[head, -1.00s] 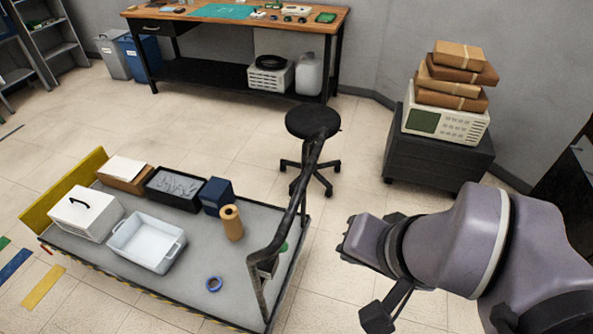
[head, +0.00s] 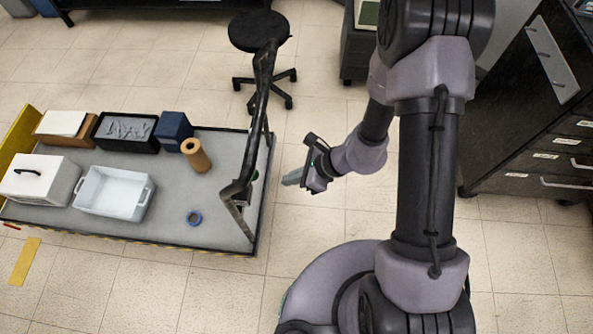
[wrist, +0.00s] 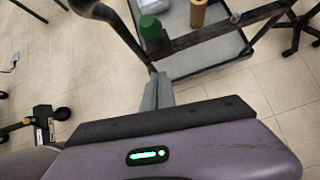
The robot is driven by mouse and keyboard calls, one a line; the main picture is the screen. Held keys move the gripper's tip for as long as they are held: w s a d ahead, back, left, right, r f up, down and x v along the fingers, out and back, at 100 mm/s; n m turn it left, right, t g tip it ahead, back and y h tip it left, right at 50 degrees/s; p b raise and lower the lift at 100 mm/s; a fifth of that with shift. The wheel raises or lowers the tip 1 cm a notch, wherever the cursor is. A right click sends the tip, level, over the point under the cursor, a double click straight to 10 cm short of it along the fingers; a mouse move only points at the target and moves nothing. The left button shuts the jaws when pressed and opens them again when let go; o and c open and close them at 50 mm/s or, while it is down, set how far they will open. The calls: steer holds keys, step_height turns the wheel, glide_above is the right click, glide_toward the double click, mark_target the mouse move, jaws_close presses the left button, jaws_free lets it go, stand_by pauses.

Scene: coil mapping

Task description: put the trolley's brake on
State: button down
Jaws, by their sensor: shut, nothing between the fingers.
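The trolley (head: 225,150) is a low grey platform with a dark bent push handle (head: 262,85) rising at its right end. The handle and trolley deck (wrist: 205,62) also show in the wrist view. A green knob-like part (wrist: 150,27) sits by the handle's crossbar in the wrist view; I cannot tell whether it is the brake or how it is set. My gripper (head: 290,180) is just right of the trolley's handle end, pointing left towards it and apart from it. Its fingers (wrist: 157,92) are closed together and empty.
A black stool (head: 258,32) stands behind the handle. A dark drawer cabinet (head: 530,130) stands right. Floor between the trolley and my arm is clear.

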steer(key=w+a+f+b, duration=0.1)
steer(key=a, duration=0.5)
steer(key=shift+a+f, duration=0.15)
steer(key=shift+f, duration=0.05)
steer(key=shift+w, duration=0.1)
steer(key=a+r, duration=0.2)
steer(key=a, duration=0.1)
steer(key=shift+w+a+r, duration=0.1)
steer(key=shift+a, duration=0.15)
